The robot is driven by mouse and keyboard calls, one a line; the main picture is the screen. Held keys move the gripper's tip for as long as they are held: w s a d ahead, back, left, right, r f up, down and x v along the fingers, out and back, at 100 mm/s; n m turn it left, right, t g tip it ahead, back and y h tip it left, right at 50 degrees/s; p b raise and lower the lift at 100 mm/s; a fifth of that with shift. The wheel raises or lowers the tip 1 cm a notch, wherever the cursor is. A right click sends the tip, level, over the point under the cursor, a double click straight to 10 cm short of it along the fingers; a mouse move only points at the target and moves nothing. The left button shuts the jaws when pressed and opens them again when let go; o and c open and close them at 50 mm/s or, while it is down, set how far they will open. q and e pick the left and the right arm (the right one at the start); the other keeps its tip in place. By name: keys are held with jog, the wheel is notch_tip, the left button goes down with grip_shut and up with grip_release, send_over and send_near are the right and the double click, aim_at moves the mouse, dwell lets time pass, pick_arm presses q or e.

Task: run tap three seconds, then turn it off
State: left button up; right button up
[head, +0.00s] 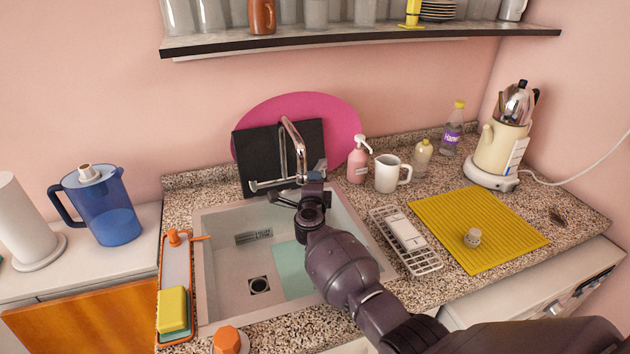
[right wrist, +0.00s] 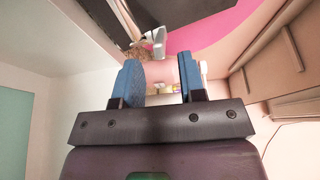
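The chrome tap (head: 298,146) stands at the back of the sink (head: 204,262), its curved spout rising in front of a black board. A horizontal chrome part of the tap (head: 266,184) sticks out to the left at its base. I see no water stream, though my right arm hides part of the sink. My right gripper (head: 316,172) is at the tap's base, on its right side. In the right wrist view its two blue fingers (right wrist: 161,78) stand apart with an empty gap between them. Whether a finger touches the tap cannot be told. My left gripper is not in view.
A pink soap bottle (head: 358,160) and white mug (head: 388,173) stand right of the tap. A dish rack (head: 405,240) and yellow mat (head: 475,222) lie farther right. A sponge (head: 173,309) sits left of the sink. A pink round board (head: 340,115) leans behind.

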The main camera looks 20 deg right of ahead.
aim_at(318, 169)
jog(key=b+x, duration=0.1)
jog(key=x, duration=0.2)
jog(key=shift+w+f+b, duration=0.1)
jog(key=shift+f+b, duration=0.1)
jog(key=shift+b, duration=0.2)
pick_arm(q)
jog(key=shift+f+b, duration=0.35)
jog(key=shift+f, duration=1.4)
pick_arm(e)
jog(key=shift+w+d+r, duration=0.25)
jog(key=shift+w, duration=0.4)
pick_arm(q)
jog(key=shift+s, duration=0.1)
pick_arm(e)
jog(key=shift+c, duration=0.3)
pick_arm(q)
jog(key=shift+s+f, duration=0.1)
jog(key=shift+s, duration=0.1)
pick_arm(e)
grip_shut()
